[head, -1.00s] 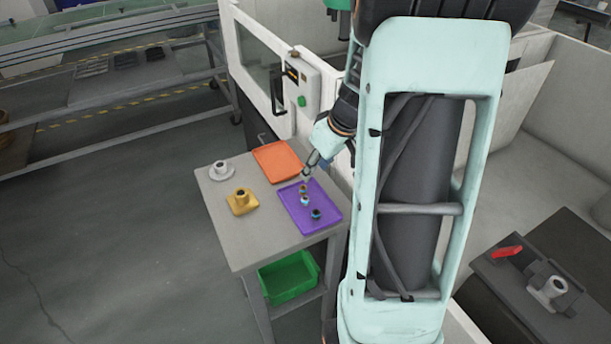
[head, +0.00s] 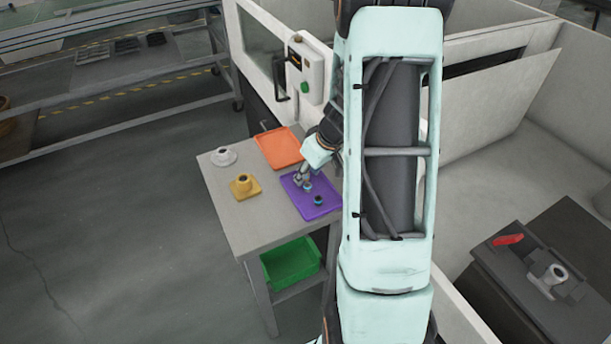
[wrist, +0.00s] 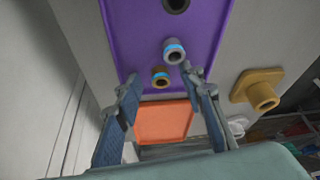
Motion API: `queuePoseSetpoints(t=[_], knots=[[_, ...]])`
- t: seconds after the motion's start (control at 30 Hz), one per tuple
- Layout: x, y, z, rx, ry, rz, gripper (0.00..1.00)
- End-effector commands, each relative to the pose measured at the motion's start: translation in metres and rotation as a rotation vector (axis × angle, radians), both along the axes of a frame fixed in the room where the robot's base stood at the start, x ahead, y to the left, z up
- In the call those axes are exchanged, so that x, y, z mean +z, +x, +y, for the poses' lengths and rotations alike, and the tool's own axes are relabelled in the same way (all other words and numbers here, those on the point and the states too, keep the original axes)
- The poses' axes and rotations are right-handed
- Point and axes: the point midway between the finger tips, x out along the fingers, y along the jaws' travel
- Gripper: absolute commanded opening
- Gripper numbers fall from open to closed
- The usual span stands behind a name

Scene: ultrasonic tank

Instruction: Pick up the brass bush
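The brass bush (wrist: 160,77), a small ring with a blue band, stands on the purple tray (wrist: 135,25) near its edge in the wrist view. In the head view my gripper hides it. My gripper (wrist: 163,80) is open, with one finger on each side of the bush in the wrist picture. I cannot tell how far the fingertips are above it; no contact shows. A grey bush with a blue band (wrist: 174,50) stands close beside the brass one. A dark bush (wrist: 176,5) is farther along the tray. In the head view my gripper (head: 300,178) is over the purple tray (head: 298,199).
An orange tray (head: 278,148) lies behind the purple one on the grey table (head: 240,222). A yellow flanged part (head: 245,187) and a pale flanged part (head: 223,157) stand at left. A green bin (head: 291,265) sits below. A white machine wall stands close behind.

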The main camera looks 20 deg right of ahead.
Motion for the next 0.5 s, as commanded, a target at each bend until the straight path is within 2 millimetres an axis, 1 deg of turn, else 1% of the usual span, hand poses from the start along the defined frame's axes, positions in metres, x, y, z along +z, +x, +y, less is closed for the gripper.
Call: queuePoseSetpoints(t=[0.23,0.27,0.5], knots=[[-0.0015,0.0010,0.0001,0.000,-0.001,-0.001,0.36],[-0.0015,0.0009,0.0001,0.000,-0.001,-0.001,0.34],[-0.0013,0.0009,0.0001,0.000,-0.001,0.000,0.07]])
